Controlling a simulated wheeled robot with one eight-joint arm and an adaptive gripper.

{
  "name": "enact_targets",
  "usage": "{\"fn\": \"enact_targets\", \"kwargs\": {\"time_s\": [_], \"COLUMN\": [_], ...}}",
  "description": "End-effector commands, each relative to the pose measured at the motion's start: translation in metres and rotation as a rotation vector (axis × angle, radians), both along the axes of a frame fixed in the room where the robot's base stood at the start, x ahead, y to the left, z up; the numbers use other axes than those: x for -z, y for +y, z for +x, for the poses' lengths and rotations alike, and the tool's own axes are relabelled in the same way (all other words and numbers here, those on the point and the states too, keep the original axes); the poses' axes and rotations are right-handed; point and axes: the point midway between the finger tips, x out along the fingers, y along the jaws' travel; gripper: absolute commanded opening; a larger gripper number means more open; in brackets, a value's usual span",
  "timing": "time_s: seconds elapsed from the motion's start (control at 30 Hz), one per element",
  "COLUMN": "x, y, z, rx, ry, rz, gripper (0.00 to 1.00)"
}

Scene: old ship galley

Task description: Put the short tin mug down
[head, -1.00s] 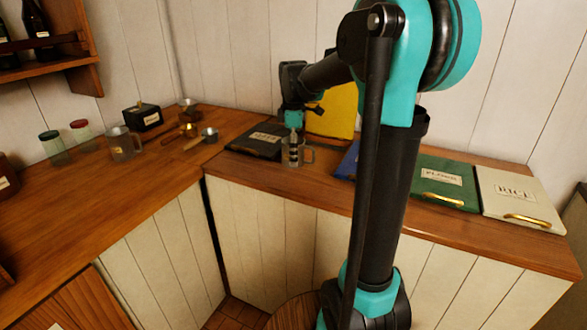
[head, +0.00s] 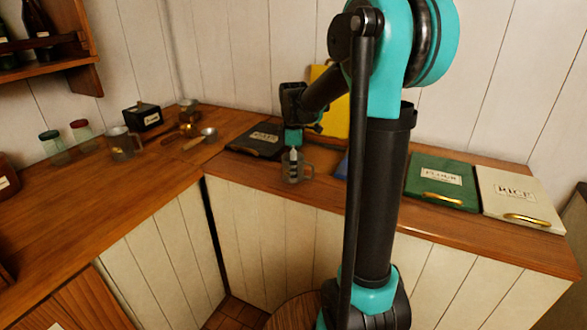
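A short tin mug (head: 299,174) is at my gripper (head: 293,156), at the front part of the right-hand counter in the picture. Its handle points right. The dark fingers reach down at the mug, and it has moved along with them, so my gripper looks shut on it. The fingertips are small and partly hidden by the mug. I cannot tell whether the mug's base touches the counter or hangs just above it.
The wooden counter (head: 235,168) has free room left of the mug. A black lidded board (head: 257,140) lies behind it. A green flour lid (head: 440,181) and a white rice lid (head: 517,196) lie right. Another mug (head: 121,143), jars and scoops stand left.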

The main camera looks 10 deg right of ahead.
Motion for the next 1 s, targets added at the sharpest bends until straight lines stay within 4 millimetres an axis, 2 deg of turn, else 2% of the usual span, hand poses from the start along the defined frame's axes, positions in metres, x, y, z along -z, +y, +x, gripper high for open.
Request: {"fn": "enact_targets", "kwargs": {"time_s": [0.1, 0.37, 0.53, 1.0], "x": [0.000, 0.000, -0.011, -0.098], "y": [0.000, 0.000, 0.000, 0.000], "z": [0.000, 0.000, 0.000, 0.000], "rx": [0.000, 0.000, 0.000, 0.000], "ry": [0.000, 0.000, 0.000, 0.000], "rz": [0.000, 0.000, 0.000, 0.000], "gripper": [0.81, 0.81, 0.81, 0.81]}}
